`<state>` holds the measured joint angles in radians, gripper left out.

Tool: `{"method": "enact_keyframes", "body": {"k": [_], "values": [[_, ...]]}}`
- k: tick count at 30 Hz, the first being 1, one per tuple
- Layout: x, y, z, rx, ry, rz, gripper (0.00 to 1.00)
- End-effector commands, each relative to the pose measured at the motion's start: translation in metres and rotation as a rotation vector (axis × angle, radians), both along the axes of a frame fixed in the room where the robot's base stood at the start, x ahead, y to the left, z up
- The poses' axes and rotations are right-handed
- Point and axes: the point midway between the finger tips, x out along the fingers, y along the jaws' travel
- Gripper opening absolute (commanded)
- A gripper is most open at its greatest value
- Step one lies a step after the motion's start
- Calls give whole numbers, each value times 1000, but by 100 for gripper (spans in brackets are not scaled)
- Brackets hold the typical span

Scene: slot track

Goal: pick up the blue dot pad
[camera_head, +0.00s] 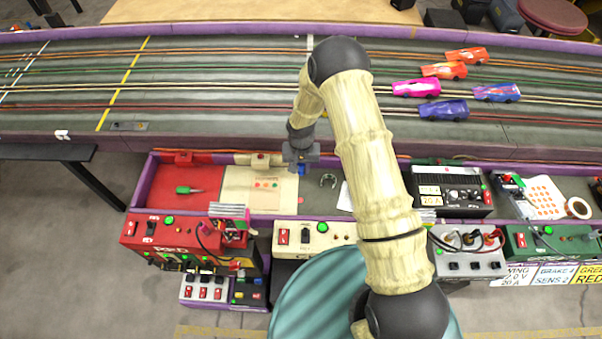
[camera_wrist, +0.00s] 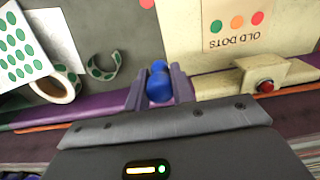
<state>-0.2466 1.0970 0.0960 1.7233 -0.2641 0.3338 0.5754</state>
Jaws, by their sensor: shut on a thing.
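The blue dot pad (camera_wrist: 159,84) is a small, rounded blue piece in the wrist view. It sits between the two purple-grey fingers of my gripper (camera_wrist: 158,90), which are shut on it. In the head view, my gripper (camera_head: 300,158) is over the purple-edged shelf beside the track, and a bit of the blue dot pad (camera_head: 303,169) shows at its tip. The pad is near the right edge of the cream panel. I cannot tell whether it is clear of the surface below.
The cream panel (camera_head: 240,198) bears a card marked OLD DOTS (camera_wrist: 234,30). A C-shaped piece (camera_head: 328,180) lies right of my gripper. A sheet with green dots (camera_wrist: 22,45) and a tape roll (camera_wrist: 60,84) lie nearby. Several toy cars, including a pink one (camera_head: 416,89), stand on the track.

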Motion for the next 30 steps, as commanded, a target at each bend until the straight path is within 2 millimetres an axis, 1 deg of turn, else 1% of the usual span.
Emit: {"method": "enact_keyframes", "body": {"k": [1, 6, 10, 14, 28, 30], "values": [[2, 0, 10, 2, -5, 0, 1], [1, 0, 38, 1, -2, 0, 1], [0, 0, 49, 1, -1, 0, 1], [0, 0, 53, 0, 1, 1, 1], [0, 0, 52, 0, 0, 1, 1], [-3, 1, 51, 1, 1, 2, 1]]}}
